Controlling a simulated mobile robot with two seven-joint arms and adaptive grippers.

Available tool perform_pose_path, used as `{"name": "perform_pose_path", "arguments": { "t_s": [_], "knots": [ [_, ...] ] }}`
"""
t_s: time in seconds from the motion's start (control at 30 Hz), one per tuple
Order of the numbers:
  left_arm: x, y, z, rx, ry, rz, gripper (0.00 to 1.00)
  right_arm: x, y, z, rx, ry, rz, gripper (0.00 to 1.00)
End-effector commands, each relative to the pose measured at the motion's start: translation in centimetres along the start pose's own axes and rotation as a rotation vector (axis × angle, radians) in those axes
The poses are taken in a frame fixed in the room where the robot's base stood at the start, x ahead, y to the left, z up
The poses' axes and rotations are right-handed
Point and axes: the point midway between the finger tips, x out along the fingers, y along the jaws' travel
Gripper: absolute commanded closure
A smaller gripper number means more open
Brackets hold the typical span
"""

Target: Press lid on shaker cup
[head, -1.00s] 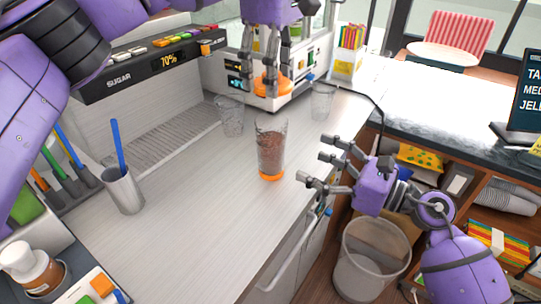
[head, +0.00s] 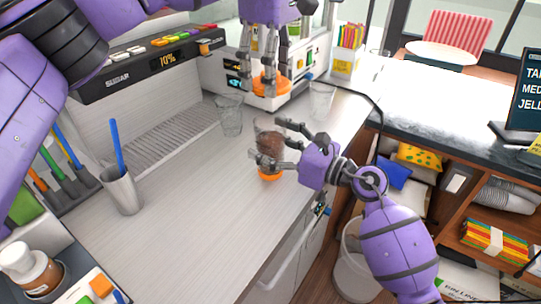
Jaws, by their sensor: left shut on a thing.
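The shaker cup (head: 270,143), clear with brown contents and an orange bottom, stands upright on the counter. My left gripper (head: 262,76) comes in from the top and is shut on the orange lid (head: 269,87), held up behind the cup and apart from it. My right gripper (head: 272,145) reaches in from the right with its fingers spread on either side of the cup. One finger crosses in front of the cup and hides part of its lower half. Whether the fingers touch the cup is hard to tell.
Two empty clear glasses (head: 229,115) (head: 321,100) stand behind the cup. A metal cup with a blue stick (head: 122,190) stands at the left. A sugar machine (head: 150,65) lines the back. The front left of the counter (head: 190,220) is clear. A bin (head: 352,275) stands below.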

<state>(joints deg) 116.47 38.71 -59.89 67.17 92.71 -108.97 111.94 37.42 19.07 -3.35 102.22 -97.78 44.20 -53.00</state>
Motion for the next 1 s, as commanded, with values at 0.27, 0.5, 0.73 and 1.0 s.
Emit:
{"name": "perform_pose_path", "arguments": {
  "t_s": [0.27,0.5,0.73,1.0],
  "knots": [
    [0.0,0.0,0.0,0.000,0.000,0.000,0.62,0.0,0.0,0.0,0.000,0.000,0.000,0.28],
    [0.0,0.0,0.0,0.000,0.000,0.000,0.62,0.0,0.0,0.0,0.000,0.000,0.000,0.59],
    [0.0,0.0,0.0,0.000,0.000,0.000,0.62,0.0,0.0,0.0,0.000,0.001,0.000,0.90],
    [2.5,-0.1,0.0,0.002,0.001,0.000,0.62,0.0,0.0,0.0,0.000,0.001,0.000,0.93]
  ]
}}
